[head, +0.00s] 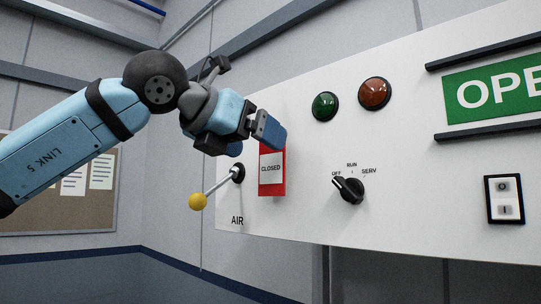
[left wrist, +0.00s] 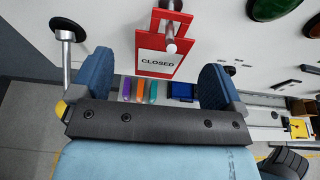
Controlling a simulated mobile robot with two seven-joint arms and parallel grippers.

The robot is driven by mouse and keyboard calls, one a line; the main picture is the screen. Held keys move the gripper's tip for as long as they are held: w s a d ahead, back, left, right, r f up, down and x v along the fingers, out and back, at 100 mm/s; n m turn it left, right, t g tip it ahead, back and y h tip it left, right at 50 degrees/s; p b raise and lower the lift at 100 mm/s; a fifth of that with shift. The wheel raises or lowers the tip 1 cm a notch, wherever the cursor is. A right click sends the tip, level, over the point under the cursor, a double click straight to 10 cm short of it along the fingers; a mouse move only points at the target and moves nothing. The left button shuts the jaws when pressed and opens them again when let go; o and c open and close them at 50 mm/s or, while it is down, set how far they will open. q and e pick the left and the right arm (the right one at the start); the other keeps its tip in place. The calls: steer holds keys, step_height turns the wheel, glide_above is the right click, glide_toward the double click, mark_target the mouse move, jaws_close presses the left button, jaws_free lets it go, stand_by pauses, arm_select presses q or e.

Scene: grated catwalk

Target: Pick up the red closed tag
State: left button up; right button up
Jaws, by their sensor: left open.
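The red closed tag (head: 278,185) has a white label reading CLOSED and hangs at the left of the white panel, below my left gripper (head: 250,138) in the head view. The gripper covers its top there. In the left wrist view the tag (left wrist: 178,71) hangs on a metal peg (left wrist: 170,40). It shows between the two blue fingers of my left gripper (left wrist: 155,80) and beyond them. The fingers are wide apart and nothing is held; I cannot tell whether either touches the tag. My right gripper is in neither view.
A yellow-knobbed lever (head: 198,201) marked AIR sticks out just left of the tag. Right of it are a black rotary switch (head: 348,190), green (head: 325,106) and red (head: 374,93) lamps, a rocker switch (head: 505,199) and a green OPEN sign (head: 495,90).

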mark_target(271, 153)
arm_select(q)
steer(key=p+x, duration=0.1)
steer(key=x, duration=0.1)
steer(key=shift+w+d, duration=0.15)
steer(key=shift+d, duration=0.25)
steer(key=shift+w+d+f, duration=0.15)
steer(key=shift+f, duration=0.05)
steer(key=shift+c, duration=0.2)
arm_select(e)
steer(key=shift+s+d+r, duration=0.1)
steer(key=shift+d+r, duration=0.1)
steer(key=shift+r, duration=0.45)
arm_select(q)
steer(key=c, duration=0.9)
steer(key=shift+c, duration=0.3)
steer(key=shift+a+r, duration=0.1)
steer(key=shift+a, duration=0.2)
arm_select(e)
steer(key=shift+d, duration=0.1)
